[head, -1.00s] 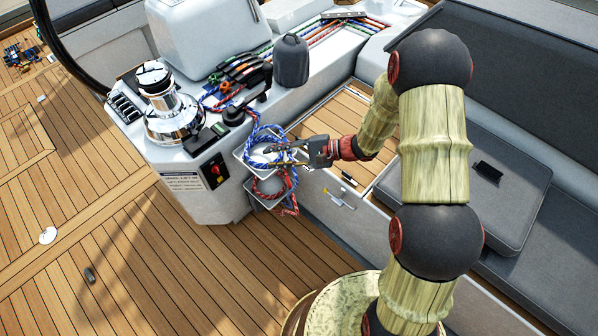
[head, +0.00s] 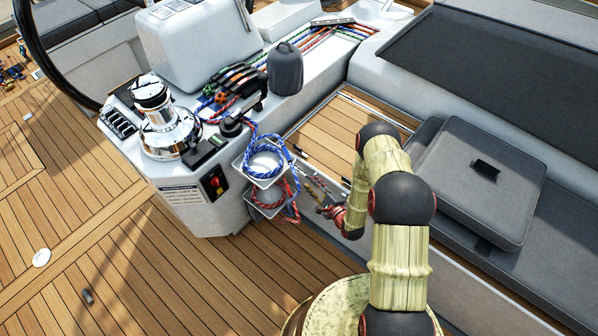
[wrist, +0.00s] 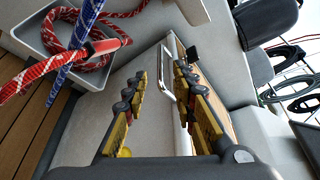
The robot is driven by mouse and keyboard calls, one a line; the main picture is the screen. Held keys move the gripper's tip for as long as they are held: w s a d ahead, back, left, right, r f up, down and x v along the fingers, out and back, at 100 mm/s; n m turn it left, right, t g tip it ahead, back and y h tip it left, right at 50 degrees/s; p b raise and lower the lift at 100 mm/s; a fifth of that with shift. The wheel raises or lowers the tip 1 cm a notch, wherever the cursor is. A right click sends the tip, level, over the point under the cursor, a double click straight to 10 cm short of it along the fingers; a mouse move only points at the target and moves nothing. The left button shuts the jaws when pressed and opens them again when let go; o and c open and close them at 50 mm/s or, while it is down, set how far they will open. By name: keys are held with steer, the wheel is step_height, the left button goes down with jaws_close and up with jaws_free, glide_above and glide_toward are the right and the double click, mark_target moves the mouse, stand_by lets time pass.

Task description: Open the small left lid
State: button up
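The teak-topped seat section (head: 345,130) beside the winch console appears to be the lid; it lies flat, and I cannot make out a separate small left lid for certain. My gripper (head: 326,211) is low in front of the pale seat front, just right of the hanging rope bins. In the wrist view my gripper (wrist: 161,72) is open, its two fingers well apart. A silver loop-shaped handle (wrist: 167,76) shows between the fingers against the pale wall and the teak edge. I see no clear contact with it. My arm hides part of the seat front in the head view.
The upper bin (head: 245,170) holds blue rope, and the lower bin (head: 256,206) holds red rope (wrist: 18,82), close to the gripper's left. The winch (head: 165,130) stands on the console. A grey cushion (head: 480,180) lies right of my arm. Teak floor (head: 150,270) is open at left.

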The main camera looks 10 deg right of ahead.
steer(key=b+x, duration=0.2)
steer(key=x, duration=0.5)
steer(key=shift+w, duration=0.35)
steer(key=c, duration=0.3)
jaws_close()
stand_by(0.3)
